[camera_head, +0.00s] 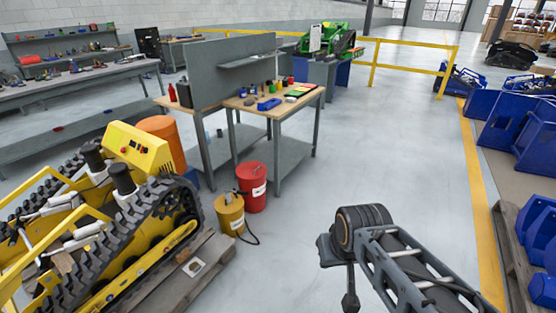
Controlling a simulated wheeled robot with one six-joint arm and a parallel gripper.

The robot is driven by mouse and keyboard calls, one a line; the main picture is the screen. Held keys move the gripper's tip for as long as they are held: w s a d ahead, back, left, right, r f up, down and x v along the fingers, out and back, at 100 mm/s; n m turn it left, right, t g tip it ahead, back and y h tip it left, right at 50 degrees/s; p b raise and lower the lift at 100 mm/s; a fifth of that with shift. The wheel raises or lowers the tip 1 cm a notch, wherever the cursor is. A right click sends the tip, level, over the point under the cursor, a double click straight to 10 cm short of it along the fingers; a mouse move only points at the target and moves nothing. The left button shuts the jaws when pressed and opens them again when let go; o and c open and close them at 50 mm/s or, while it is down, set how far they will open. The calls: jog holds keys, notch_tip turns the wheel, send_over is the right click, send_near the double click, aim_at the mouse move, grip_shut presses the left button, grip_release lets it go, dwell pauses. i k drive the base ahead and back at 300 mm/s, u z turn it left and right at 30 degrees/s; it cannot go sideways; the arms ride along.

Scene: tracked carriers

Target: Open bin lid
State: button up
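A red bin (252,188) stands on the floor by the near leg of the workbench, with a small dark object at its top edge. A yellow bin (230,214) stands in front of it, with something dark on top and a black hose or cord beside it. A larger orange bin (164,142) stands behind the yellow tracked carrier. I cannot tell which bin the task means or whether any lid is raised. My gripper (339,275) hangs at the bottom, right of the yellow and red bins and apart from them. Its fingers are not clear.
The yellow tracked carrier (150,148) sits on a pallet (195,267) at left. A workbench (262,104) with small items stands behind the bins. Blue bins (502,122) and a pallet (507,240) of blue parts line the right. The floor between is clear.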

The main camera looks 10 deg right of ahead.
aim_at(251, 169)
jog(key=z, duration=0.3)
jog(key=i, duration=1.7)
jog(key=u, duration=0.5)
jog(key=i, duration=1.2)
jog(key=u, duration=0.9)
jog(key=i, duration=0.4)
jog(key=u, duration=0.3)
